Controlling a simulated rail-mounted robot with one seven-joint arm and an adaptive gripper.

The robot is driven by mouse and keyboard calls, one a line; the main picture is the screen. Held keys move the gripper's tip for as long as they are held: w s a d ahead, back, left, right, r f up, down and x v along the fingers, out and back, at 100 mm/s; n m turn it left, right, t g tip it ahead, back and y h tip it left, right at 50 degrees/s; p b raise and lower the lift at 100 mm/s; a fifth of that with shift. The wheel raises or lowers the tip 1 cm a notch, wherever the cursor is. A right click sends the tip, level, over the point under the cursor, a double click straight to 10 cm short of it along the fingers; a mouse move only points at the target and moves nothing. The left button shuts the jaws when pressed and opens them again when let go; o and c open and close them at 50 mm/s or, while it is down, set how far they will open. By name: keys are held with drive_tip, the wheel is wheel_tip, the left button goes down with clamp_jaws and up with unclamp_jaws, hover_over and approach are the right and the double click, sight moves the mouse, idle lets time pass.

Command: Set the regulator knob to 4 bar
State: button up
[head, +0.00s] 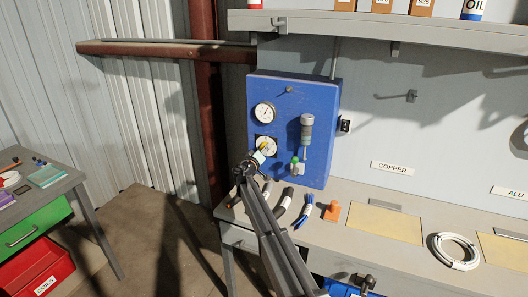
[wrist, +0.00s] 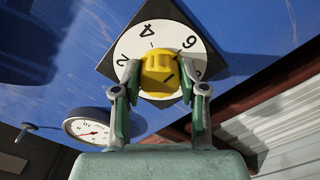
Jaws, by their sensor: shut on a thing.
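The yellow regulator knob (wrist: 158,70) sits at the centre of a white numbered dial (wrist: 133,44) on a black diamond plate. My gripper (wrist: 159,82) is shut on the knob, one finger on each side. The dial's 4 shows upside down above the knob, with 2 to its left and 6 to its right; the fingers partly cover the lower dial. A short dark mark shows on the knob's lower right; I cannot tell which number it points to. In the head view my gripper (head: 262,152) meets the knob on the blue panel (head: 288,90).
A round pressure gauge (head: 265,113) is above the dial; it shows in the wrist view (wrist: 88,127) with a red needle. A grey-topped cylinder (head: 307,122) stands right of the dial.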

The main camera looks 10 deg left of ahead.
drive_tip(key=shift+f+n+b, duration=0.1)
drive_tip(key=shift+n+b, duration=0.2)
drive_tip(key=shift+b, duration=0.15)
drive_tip(key=shift+r+n+b, duration=0.2)
drive_tip(key=shift+n+b, duration=1.45)
drive_tip(key=shift+n, duration=1.1)
drive_tip(key=shift+r+n+b, duration=0.15)
drive_tip(key=shift+n+b, duration=1.45)
drive_tip(key=shift+n, duration=1.15)
drive_tip(key=o, duration=1.1)
drive_tip(key=shift+w+d, duration=0.1)
drive_tip(key=shift+o, duration=0.2)
